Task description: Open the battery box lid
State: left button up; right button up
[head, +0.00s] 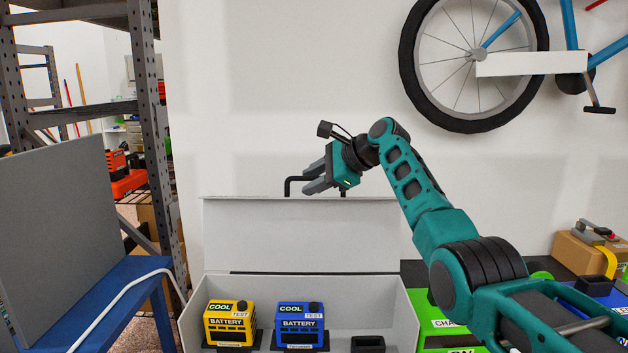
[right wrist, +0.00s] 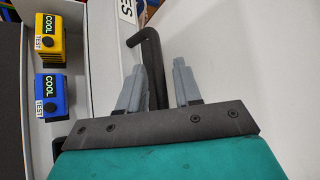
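The battery box (head: 400,335) is a pale grey open-topped case on the bench. Its lid (head: 290,235) stands raised, roughly upright, at the back of the box. A black bent handle (head: 288,187) sticks up at the lid's top edge; it also shows in the right wrist view (right wrist: 150,50). My right gripper (head: 317,178) is at the handle. Its two grey fingers (right wrist: 157,80) are apart, with the handle seen between them, nearer one finger; I cannot tell whether they touch. My left gripper is not in view.
A yellow battery (head: 231,325) and a blue battery (head: 300,323) stand inside the box, with an empty black holder (head: 368,344) to their right. Green cases (head: 430,318) stand right of the box. A blue bench (head: 110,300) is at left.

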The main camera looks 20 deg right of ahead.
jog(key=b+v, duration=0.1)
jog(key=v, duration=1.2)
jog(key=shift+b, duration=0.3)
jog(key=shift+f, duration=0.15)
